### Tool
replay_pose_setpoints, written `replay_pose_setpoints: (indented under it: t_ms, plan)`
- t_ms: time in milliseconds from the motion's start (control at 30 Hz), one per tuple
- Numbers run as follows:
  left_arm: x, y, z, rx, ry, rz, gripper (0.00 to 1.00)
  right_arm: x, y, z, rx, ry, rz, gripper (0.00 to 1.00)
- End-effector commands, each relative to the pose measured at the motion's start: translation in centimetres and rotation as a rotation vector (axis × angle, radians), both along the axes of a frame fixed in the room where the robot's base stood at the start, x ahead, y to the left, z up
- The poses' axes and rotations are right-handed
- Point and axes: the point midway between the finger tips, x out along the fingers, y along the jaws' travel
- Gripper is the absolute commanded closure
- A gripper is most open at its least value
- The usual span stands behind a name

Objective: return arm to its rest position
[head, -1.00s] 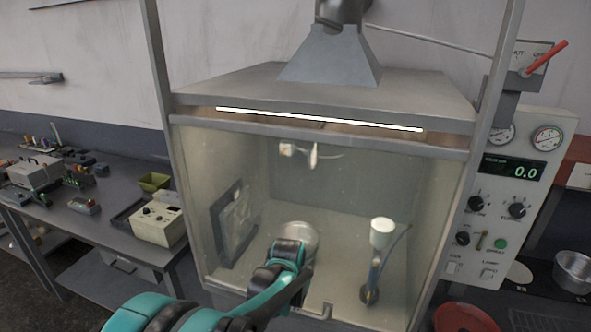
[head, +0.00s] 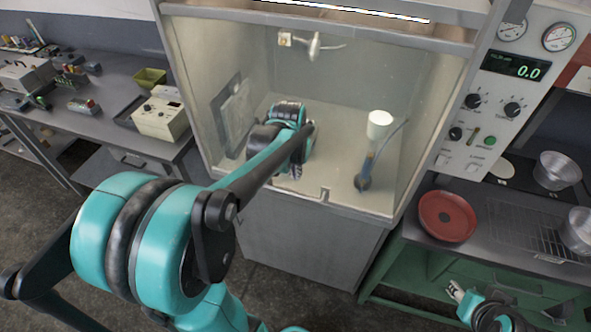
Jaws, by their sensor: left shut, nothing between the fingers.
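My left arm (head: 165,235) comes in from the lower left and reaches through the open front of the fume hood (head: 330,215). Its teal and black wrist (head: 285,120) is inside the hood, above the pale hood floor. My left gripper (head: 297,172) points down below the wrist; it is shut and empty, and mostly hidden by the arm. My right gripper (head: 455,291) shows at the lower right, small and pale, beside the green bench. Whether its fingers are open or shut is unclear.
A burner-like stand with a white top (head: 380,125) stands right of my wrist in the hood. A framed panel (head: 235,112) leans at its left. A red pan (head: 447,216) and metal pots (head: 557,170) sit on the right bench. A left bench holds a control box (head: 160,115).

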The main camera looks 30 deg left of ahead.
Motion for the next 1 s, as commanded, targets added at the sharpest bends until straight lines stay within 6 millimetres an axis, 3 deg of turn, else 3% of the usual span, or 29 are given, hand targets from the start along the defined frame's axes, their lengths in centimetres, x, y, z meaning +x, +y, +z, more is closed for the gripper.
replay_pose_setpoints:
  t_ms: [33,200,533,667,1000]
  plan:
    - [-0.3,-0.1,1.4,0.000,0.000,0.000,1.00,0.0,0.0,0.5,0.000,0.000,0.000,0.60]
    - [-0.8,-0.2,3.9,0.000,0.000,0.001,1.00,0.0,0.0,1.1,0.000,0.000,0.000,0.60]
    - [-1.0,-0.2,4.9,0.000,-0.001,0.000,1.00,0.0,0.0,1.2,0.000,0.000,0.000,0.60]
    - [-1.7,-1.4,4.4,0.008,-0.026,-0.016,1.00,0.0,0.0,0.3,0.000,0.000,0.000,0.60]
    - [-8.3,-10.0,-1.1,0.049,-0.264,-0.155,1.00,0.0,0.0,-6.0,0.000,0.000,0.000,0.60]
